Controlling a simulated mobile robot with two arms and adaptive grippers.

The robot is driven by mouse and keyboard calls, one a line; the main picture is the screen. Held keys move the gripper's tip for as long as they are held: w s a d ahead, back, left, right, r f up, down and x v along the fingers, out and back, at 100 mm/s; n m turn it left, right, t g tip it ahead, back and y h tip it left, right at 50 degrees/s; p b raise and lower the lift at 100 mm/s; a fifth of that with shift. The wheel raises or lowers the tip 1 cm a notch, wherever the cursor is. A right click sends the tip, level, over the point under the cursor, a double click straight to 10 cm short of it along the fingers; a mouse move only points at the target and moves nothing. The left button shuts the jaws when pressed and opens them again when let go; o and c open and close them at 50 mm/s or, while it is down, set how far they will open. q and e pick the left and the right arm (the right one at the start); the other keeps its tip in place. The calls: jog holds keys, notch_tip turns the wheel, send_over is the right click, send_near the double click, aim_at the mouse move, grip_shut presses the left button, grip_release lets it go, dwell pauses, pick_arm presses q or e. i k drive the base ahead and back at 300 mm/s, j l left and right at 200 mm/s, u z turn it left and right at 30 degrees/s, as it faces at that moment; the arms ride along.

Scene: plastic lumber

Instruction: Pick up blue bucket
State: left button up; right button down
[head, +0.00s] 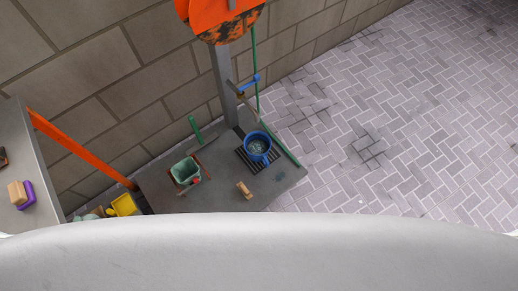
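A round blue bucket (257,134) stands upright on a dark slatted mat (243,158), on a low grey platform (215,195) by the wall. I look down into it and see something greyish inside, too small to make out. Neither of my grippers is in view, so nothing of mine is seen touching the bucket.
A green container (184,168) stands left of the bucket. A small tan block (244,190) lies in front. A grey post (223,80) and green pole (255,70) rise behind. A yellow bin (124,205) is further left. The paved floor (400,130) to the right is clear.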

aim_at(257, 145)
jog(key=u, duration=1.15)
jog(key=z, duration=1.15)
jog(key=u, duration=0.5)
jog(key=l+u, duration=0.4)
jog(key=i+l+u, duration=0.1)
jog(key=l+u, duration=0.15)
jog(key=u, duration=0.2)
jog(key=l+u, duration=0.4)
jog(key=k+l+u, duration=0.1)
jog(key=u, duration=0.35)
jog(key=k+l, duration=0.05)
